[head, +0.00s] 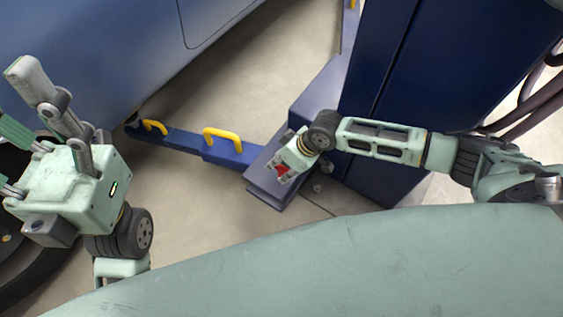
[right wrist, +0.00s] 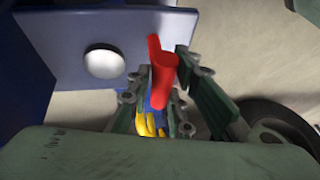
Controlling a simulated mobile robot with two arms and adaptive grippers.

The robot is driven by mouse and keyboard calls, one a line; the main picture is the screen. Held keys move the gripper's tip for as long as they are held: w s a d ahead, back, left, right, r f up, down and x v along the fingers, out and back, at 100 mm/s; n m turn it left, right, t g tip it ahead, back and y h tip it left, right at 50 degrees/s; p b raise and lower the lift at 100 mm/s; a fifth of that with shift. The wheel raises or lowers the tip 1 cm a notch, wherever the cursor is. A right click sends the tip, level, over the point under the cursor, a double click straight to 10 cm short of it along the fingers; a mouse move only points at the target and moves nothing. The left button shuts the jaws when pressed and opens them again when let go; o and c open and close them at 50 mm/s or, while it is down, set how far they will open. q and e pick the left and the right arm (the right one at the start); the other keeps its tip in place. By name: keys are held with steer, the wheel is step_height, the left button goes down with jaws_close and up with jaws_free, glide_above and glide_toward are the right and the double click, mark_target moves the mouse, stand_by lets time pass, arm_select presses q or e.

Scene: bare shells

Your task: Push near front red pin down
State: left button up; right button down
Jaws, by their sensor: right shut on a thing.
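The red pin (right wrist: 162,75) stands up between the fingers of my right gripper (right wrist: 165,90) in the right wrist view, leaning slightly. In the head view my right gripper (head: 284,172) is over the blue base block of the post, and a bit of red shows between its fingers. The right gripper is shut on the red pin. The pin's lower end is hidden. My left gripper (head: 22,110) is at the left of the head view, fingers spread and empty, far from the pin; part of it is cut off by the frame edge.
A blue lift arm (head: 185,143) with yellow handles (head: 222,138) runs from the base block (head: 265,190) toward a blue car (head: 120,50). The dark blue post (head: 440,60) stands behind my right arm. A pale round disc (right wrist: 104,62) shows on the blue plate. Bare floor lies around.

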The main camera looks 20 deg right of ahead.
steer(key=shift+s+a+f, duration=0.2)
steer(key=shift+s, duration=0.1)
steer(key=c, duration=2)
jaws_free()
steer(key=shift+c, duration=0.2)
steer(key=o, duration=0.4)
steer(key=shift+f, duration=0.1)
steer(key=shift+c, duration=0.2)
steer(key=shift+o, duration=0.2)
steer(key=shift+w, duration=0.1)
steer(key=shift+d, duration=0.1)
steer(key=shift+d+r, duration=0.15)
steer(key=shift+r, duration=0.25)
steer(key=v, duration=1.1)
